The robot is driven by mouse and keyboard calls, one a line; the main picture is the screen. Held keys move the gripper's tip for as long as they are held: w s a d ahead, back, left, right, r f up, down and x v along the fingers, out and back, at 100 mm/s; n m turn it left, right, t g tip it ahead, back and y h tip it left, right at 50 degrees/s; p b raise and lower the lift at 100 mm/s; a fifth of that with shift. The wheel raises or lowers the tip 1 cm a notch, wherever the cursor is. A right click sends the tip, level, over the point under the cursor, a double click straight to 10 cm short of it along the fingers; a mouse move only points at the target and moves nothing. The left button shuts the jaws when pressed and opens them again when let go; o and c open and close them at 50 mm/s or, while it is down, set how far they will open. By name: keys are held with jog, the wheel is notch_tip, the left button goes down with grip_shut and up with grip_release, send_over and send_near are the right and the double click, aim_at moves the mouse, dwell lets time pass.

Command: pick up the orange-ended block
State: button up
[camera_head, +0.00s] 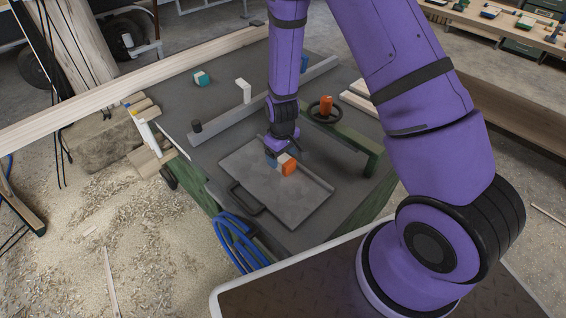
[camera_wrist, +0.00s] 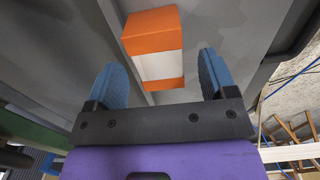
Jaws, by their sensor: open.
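The orange-ended block (camera_head: 288,166) lies on a flat grey metal plate (camera_head: 270,196) on the machine table. In the wrist view the block (camera_wrist: 152,44) shows an orange face, a pale middle and another orange end. My gripper (camera_head: 272,155) is low over the plate, just beside the block. In the wrist view my gripper (camera_wrist: 164,68) is open, with its two blue fingers apart. The block appears in the space between and beyond the fingertips, nearer the left finger. I cannot tell whether a finger touches it. The gripper partly hides the block's far end in the head view.
A grey rail (camera_head: 220,121) crosses the table behind the plate, with a white upright piece (camera_head: 243,90) by it. A teal and white block (camera_head: 201,79) lies at the far left. The plate's black handle (camera_head: 246,203) faces front.

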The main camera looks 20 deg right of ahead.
jog(key=shift+f, duration=0.95)
jog(key=c, duration=1)
jog(key=shift+r, duration=0.15)
